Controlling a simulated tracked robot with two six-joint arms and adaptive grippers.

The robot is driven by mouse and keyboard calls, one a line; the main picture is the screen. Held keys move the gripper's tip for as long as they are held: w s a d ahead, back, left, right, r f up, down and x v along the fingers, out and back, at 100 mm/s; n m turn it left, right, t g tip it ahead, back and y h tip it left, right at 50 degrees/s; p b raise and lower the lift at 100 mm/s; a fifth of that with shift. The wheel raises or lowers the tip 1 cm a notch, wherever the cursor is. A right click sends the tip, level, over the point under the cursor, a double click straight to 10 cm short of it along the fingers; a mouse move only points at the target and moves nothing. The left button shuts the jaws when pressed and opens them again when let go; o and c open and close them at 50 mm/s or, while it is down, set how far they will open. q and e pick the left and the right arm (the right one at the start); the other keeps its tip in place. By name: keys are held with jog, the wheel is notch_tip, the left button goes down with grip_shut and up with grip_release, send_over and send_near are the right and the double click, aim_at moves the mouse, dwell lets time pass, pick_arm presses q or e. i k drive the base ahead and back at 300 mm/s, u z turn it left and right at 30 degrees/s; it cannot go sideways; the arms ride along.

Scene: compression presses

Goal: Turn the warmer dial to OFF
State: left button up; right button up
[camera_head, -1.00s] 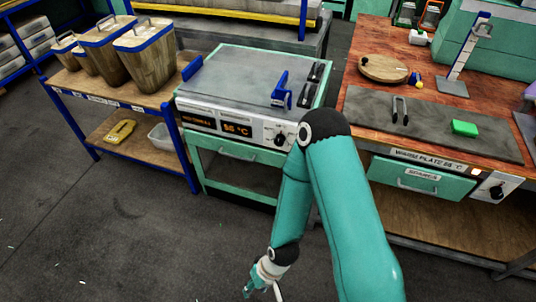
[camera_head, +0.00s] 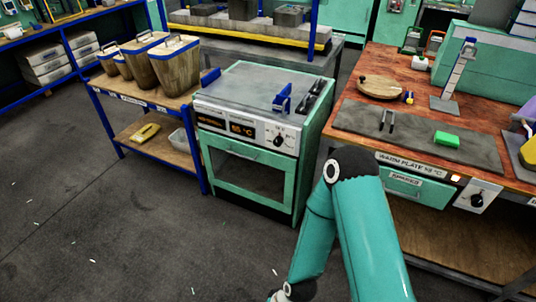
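A teal warmer-like cabinet (camera_head: 291,189) with a grey top stands in the middle. Its front panel has an orange 55 °C display (camera_head: 242,130) and a black round dial (camera_head: 279,140) on a white plate. The dial's setting is too small to read. A second black dial (camera_head: 477,200) is on the bench front at the right, beside a label starting "WARM PLATE" (camera_head: 411,164). My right arm comes in from the bottom right, apart from both dials in the picture. Its gripper is below the frame edge. My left gripper is not in view.
A low wooden-topped rack (camera_head: 150,103) with bins stands left of the cabinet. The wooden bench (camera_head: 398,66) at the right holds a dark plate (camera_head: 350,118), a green block (camera_head: 446,138) and a stand. Floor in front is mostly clear.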

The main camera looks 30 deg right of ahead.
aim_at(278, 141)
jog(key=z, duration=0.2)
jog(key=i, duration=0.9)
jog(key=u, duration=0.1)
